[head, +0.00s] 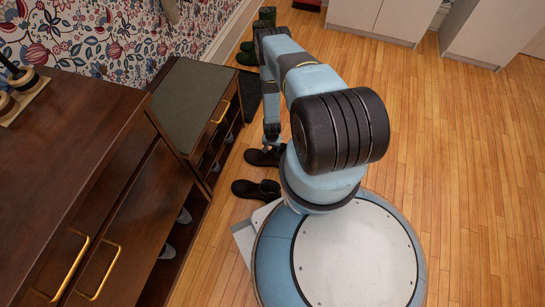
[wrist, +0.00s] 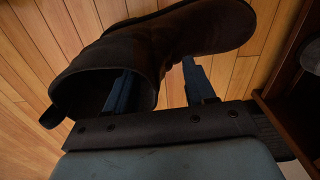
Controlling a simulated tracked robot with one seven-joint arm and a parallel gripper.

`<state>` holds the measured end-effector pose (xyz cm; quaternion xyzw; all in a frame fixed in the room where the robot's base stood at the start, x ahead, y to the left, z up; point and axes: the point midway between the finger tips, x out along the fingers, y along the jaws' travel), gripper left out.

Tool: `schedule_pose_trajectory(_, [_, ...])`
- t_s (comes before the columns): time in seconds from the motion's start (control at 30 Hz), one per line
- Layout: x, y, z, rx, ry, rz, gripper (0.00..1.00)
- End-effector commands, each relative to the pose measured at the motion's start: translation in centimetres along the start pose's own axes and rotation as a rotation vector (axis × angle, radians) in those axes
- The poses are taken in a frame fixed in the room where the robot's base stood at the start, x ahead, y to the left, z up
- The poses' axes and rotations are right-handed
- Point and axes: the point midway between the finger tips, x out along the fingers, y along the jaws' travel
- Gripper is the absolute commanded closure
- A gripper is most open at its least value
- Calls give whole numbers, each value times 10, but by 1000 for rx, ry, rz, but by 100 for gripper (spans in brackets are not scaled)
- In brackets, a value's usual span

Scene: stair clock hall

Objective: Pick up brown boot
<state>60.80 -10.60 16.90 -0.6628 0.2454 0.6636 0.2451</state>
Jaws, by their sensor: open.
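A dark brown boot (wrist: 150,45) lies on the wood floor in the wrist view, its shaft opening toward the lower left and its toe toward the upper right. My gripper (wrist: 157,67) is open at the boot's shaft. One finger shows at the shaft opening and the other on the far side of the shaft, so part of the boot is between them. Whether either finger touches it I cannot tell. In the head view my gripper (head: 270,145) points down at a dark boot (head: 262,157) beside the cabinet, partly hidden by my arm.
Another dark shoe (head: 255,189) lies nearer my base. A low cabinet with a grey top (head: 195,100) and a brown dresser (head: 75,150) line the left. The floor (head: 455,170) to the right is clear.

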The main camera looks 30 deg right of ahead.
Motion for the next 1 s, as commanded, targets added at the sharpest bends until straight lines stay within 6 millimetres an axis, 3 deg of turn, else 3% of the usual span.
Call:
schedule_pose_trajectory(0.37, [7, 0, 0, -1, 0, 0, 47])
schedule_pose_trajectory(0.9, [7, 0, 0, -1, 0, 0, 98])
schedule_pose_trajectory(1.0, [7, 0, 0, -1, 0, 0, 100])
